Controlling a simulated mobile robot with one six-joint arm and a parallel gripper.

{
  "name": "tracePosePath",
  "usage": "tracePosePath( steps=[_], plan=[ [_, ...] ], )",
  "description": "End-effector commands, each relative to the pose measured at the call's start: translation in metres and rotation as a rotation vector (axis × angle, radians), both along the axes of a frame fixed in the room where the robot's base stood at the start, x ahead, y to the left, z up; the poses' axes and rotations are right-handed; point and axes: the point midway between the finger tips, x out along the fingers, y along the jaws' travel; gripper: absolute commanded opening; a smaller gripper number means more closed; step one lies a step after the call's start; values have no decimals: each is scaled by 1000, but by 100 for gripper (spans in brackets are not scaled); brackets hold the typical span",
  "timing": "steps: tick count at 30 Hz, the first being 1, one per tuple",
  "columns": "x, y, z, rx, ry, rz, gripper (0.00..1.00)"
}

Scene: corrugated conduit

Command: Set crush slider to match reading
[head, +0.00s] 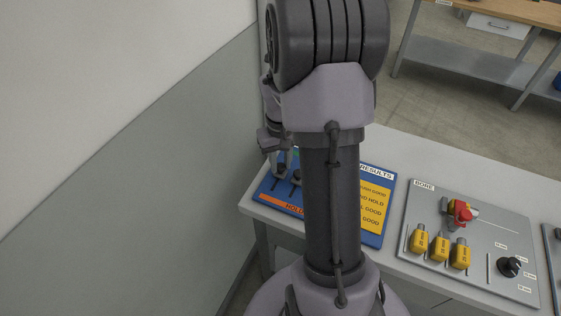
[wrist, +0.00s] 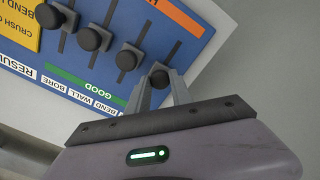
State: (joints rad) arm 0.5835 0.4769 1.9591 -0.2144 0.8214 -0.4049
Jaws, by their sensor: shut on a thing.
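The blue RESULTS board (head: 391,190) lies on the bench and also fills the upper left of the wrist view (wrist: 190,62). It carries a row of black slider knobs in slots between a green GOOD band (wrist: 88,82) and an orange HOLD band (wrist: 180,17). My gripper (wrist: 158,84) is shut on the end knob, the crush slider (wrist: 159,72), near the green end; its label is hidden. In the head view my gripper (head: 281,163) is at the board's left side. The yellow reading panel (head: 372,208) is partly covered by my arm; its top line seems to read CRUSH GOOD.
A grey BORE panel (head: 475,275) with yellow blocks, a red part (head: 461,212) and a black dial (head: 509,267) lies right of the board. A wall (head: 120,150) stands close on the left. The neighbouring bend knob (wrist: 128,58) is close beside my fingers.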

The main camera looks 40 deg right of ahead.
Motion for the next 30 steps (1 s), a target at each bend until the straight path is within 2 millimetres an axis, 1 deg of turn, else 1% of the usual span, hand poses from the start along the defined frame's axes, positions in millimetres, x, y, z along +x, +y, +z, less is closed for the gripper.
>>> tracePosePath(
  steps=[16, 17, 21, 24, 27, 30],
  plan=[
    [1, -1, 1, -1, -2, 0, 0],
    [2, -4, 2, -1, -2, 0, 0],
    [11, -25, 4, 0, -1, -2, 0],
    [16, -37, 3, -2, -1, -1, 0],
    [18, -42, 2, -2, -2, 0, 0],
    [18, -42, 1, -4, -4, 1, 0]
  ],
)
